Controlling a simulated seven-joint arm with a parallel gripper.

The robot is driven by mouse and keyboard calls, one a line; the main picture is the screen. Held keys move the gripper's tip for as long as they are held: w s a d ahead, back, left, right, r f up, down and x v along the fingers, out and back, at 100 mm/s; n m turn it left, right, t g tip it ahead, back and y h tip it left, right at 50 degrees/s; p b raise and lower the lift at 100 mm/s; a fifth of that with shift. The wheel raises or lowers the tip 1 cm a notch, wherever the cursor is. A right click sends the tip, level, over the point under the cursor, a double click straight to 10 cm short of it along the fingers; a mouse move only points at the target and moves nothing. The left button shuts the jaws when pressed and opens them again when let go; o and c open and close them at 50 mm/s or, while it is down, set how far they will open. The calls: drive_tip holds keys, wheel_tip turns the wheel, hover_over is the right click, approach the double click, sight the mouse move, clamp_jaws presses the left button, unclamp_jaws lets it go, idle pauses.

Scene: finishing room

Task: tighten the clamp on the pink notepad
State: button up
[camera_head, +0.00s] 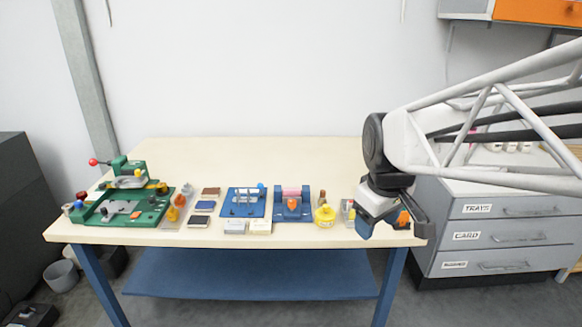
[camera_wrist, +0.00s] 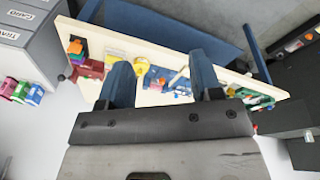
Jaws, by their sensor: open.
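The pink notepad (camera_head: 292,191) sits in a blue clamp (camera_head: 281,213) on the front middle of the table. An orange knob (camera_head: 292,204) is on the clamp's front. My gripper (camera_head: 392,225) is open and empty at the table's right front edge, well to the right of the clamp. In the wrist view the two blue fingers of my gripper (camera_wrist: 160,80) are spread apart, with part of a blue fixture (camera_wrist: 155,77) seen between them. The notepad cannot be made out clearly there, and how tight the clamp is cannot be told.
On the table (camera_head: 230,152), a yellow pot (camera_head: 325,215) stands between clamp and gripper. A blue rack (camera_head: 243,202) is left of the clamp. A green machine (camera_head: 125,207) stands at the far left. The back of the table is clear. Grey drawers (camera_head: 500,235) stand at right.

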drive_tip(key=w+a+n, duration=0.3)
drive_tip(key=w+n, duration=0.2)
drive_tip(key=w, duration=0.7)
drive_tip(key=n+g, duration=0.2)
drive_tip(key=n, duration=1.3)
hover_over(292, 201)
drive_tip(key=f, duration=1.7)
drive_tip(key=shift+s+d, duration=0.1)
drive_tip(key=shift+s, duration=0.25)
drive_tip(key=shift+w+f+n, duration=0.2)
drive_tip(key=shift+f+n, duration=0.1)
drive_tip(key=shift+f, duration=0.1)
drive_tip(key=shift+f, duration=3.8)
drive_tip(key=c, duration=0.9)
